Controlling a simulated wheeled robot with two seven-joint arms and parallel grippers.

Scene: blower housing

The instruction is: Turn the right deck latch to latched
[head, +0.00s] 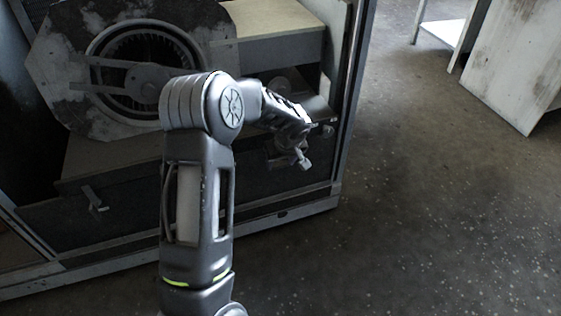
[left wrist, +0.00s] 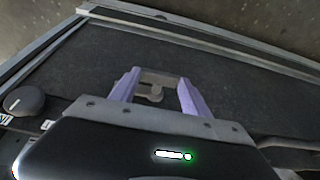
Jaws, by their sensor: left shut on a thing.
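The right deck latch (left wrist: 152,90) is a small grey fitting on the dark front panel, seen in the left wrist view between the purple fingers of my left gripper (left wrist: 158,84). The fingers are shut on it, one on each side; its exact angle is hard to read. In the head view my left gripper (head: 292,142) is at the right end of the dark front panel (head: 140,205), partly hidden by its own wrist. My right gripper is not in view.
Another latch (head: 95,200) is on the panel's left part. The round blower housing (head: 60,60) stands behind my arm. A metal frame post (head: 350,90) is close to the right of the gripper. A dark knob (left wrist: 25,100) is at the wrist view's left. Open floor lies right.

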